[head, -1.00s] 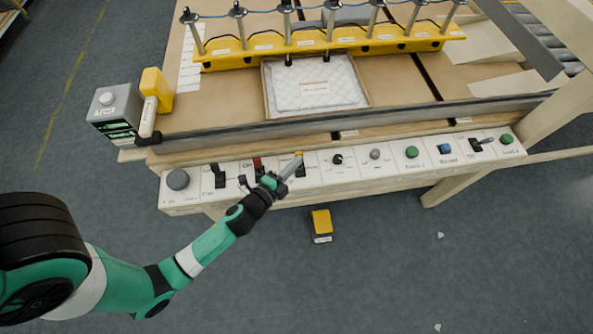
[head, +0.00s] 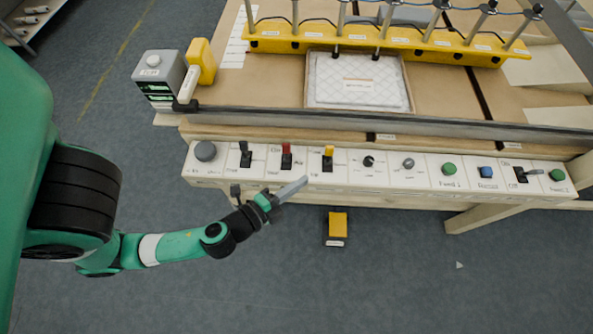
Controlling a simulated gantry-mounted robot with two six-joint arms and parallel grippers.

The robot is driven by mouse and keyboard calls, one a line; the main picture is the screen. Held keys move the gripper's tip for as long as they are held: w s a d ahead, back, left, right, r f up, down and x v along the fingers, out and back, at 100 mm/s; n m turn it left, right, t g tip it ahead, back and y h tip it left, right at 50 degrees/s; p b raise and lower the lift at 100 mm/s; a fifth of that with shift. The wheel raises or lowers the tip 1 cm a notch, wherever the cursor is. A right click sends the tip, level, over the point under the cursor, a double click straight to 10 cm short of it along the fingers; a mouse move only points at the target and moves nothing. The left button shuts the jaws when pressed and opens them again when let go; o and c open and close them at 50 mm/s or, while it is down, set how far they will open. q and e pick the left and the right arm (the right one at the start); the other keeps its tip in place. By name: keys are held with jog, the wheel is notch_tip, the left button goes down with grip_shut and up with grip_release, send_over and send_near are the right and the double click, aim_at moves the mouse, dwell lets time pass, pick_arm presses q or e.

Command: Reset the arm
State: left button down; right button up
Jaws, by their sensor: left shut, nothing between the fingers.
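My left arm comes in from the left in the head view. Its gripper (head: 291,189) is shut and empty. It is over the floor just in front of the white control panel (head: 309,181), near the panel's lower edge, and appears apart from the switches. A black switch (head: 245,155), a red switch (head: 286,156) and a yellow switch (head: 328,157) show uncovered behind it. My right gripper is not in view.
The panel also carries knobs, a green button (head: 449,169) and a blue button (head: 486,172). On the table are a quilted white pad (head: 357,82) in a frame, a yellow bar (head: 376,45), and a grey box (head: 160,71). A yellow pedal (head: 338,225) is on the floor.

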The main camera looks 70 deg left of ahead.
pick_arm(q)
jog(key=shift+s+r, duration=0.2)
jog(key=shift+s, duration=0.15)
jog(key=shift+w, duration=0.1)
dwell(0.3)
